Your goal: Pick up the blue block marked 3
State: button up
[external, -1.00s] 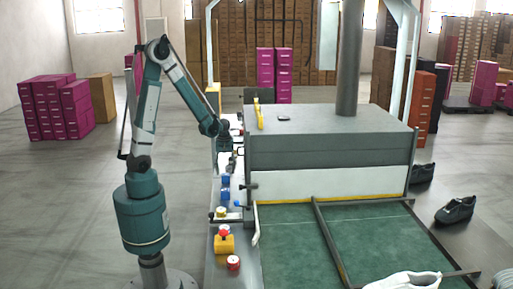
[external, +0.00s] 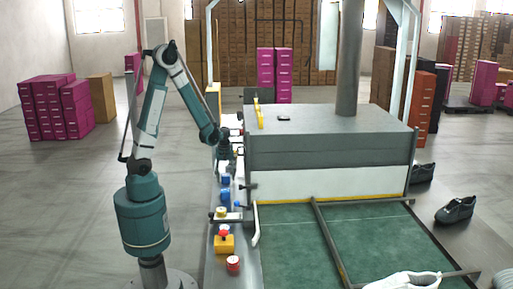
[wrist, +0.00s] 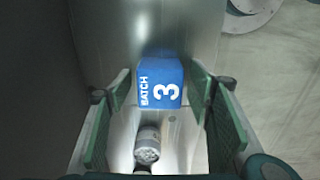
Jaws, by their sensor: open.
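The blue block marked 3 (wrist: 160,84), with "BATCH" and a white 3 on its face, shows in the wrist view just beyond and between the fingertips. My gripper (wrist: 160,100) is open, with green-lined fingers on either side and clear space at both sides of the block. In the external view my gripper (external: 225,160) hangs over the narrow bench beside the machine. Below it are two blue blocks, an upper one (external: 225,181) and a lower one (external: 225,195); their marks are too small to read there.
A pale cylinder (wrist: 147,146) with a dotted end lies between the fingers' near parts in the wrist view. Toward the bench's front stand a yellow box with a red button (external: 224,243) and a red-and-white round item (external: 233,264). The grey machine (external: 330,150) stands close on the right.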

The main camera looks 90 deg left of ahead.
aim_at(226, 174)
dwell(0.4)
jog(key=c, duration=1)
jog(key=shift+r, duration=0.15)
jog(key=shift+r+p, duration=1.25)
jog(key=shift+r, duration=3.6)
